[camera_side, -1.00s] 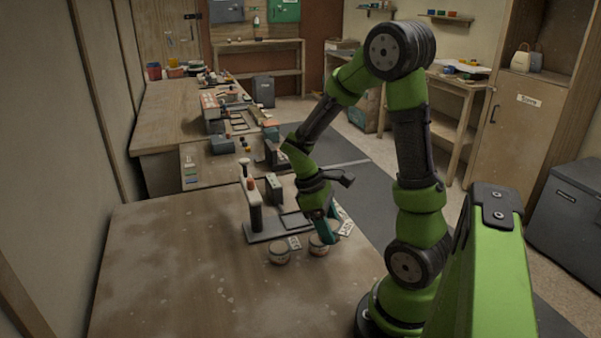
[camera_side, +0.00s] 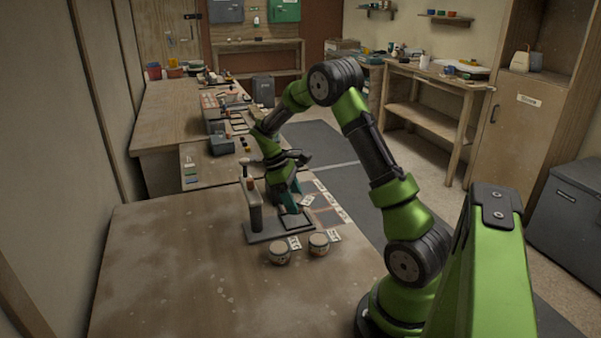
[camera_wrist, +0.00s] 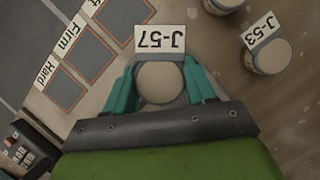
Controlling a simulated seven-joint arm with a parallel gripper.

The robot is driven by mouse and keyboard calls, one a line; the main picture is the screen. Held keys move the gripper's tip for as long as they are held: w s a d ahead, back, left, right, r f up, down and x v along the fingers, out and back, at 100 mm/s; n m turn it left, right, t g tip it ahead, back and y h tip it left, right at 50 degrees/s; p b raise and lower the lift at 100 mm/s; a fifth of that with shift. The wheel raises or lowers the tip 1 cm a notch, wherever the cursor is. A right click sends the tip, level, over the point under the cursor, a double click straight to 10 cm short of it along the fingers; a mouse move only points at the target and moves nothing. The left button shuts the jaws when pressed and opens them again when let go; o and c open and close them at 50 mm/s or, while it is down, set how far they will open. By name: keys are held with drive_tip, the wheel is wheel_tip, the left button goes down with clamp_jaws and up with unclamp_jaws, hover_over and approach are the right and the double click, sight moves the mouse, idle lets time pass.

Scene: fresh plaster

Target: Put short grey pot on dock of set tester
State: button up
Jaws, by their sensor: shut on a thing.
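My gripper (camera_side: 290,208) is shut on a round pot (camera_wrist: 161,82) with a plain beige-grey top. In the wrist view the pot sits between the teal fingers, with a card reading J-57 (camera_wrist: 162,39) beside it. In the side view the fingers hide most of the pot, and its height above the surface cannot be told. The set tester (camera_side: 256,208), a post on a dark grey base, stands just left of my gripper. Its base (camera_side: 265,237) reaches under or close to the fingers. A tester display (camera_wrist: 22,148) shows at the wrist view's lower left.
Two other pots, the left one (camera_side: 279,252) and the right one (camera_side: 319,244), stand on the table in front of the tester, with cards beside them. A marked board (camera_wrist: 64,89) with Firm and Hard squares lies right of the tester in the side view.

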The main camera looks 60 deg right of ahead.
drive_tip(key=shift+f, duration=1.7)
drive_tip(key=o, duration=1.1)
drive_tip(key=shift+f, duration=0.1)
drive_tip(key=w+a+r+t, duration=0.1)
drive_tip(key=w+a+r, duration=0.15)
drive_tip(key=r, duration=0.55)
drive_tip(key=w+a+r+t, duration=0.1)
drive_tip(key=a+r, duration=0.3)
drive_tip(key=r, duration=0.5)
drive_tip(key=s+a+r+m+t+y, duration=0.1)
drive_tip(key=s+a+r+m+t, duration=0.1)
drive_tip(key=s+a, duration=0.4)
drive_tip(key=s+a+r+m+t+y, duration=0.2)
drive_tip(key=s+a+t, duration=0.5)
drive_tip(key=a, duration=0.7)
drive_tip(key=shift+s+r+m+t, duration=0.3)
drive_tip(key=shift+r+m, duration=0.35)
drive_tip(key=shift+m, duration=0.45)
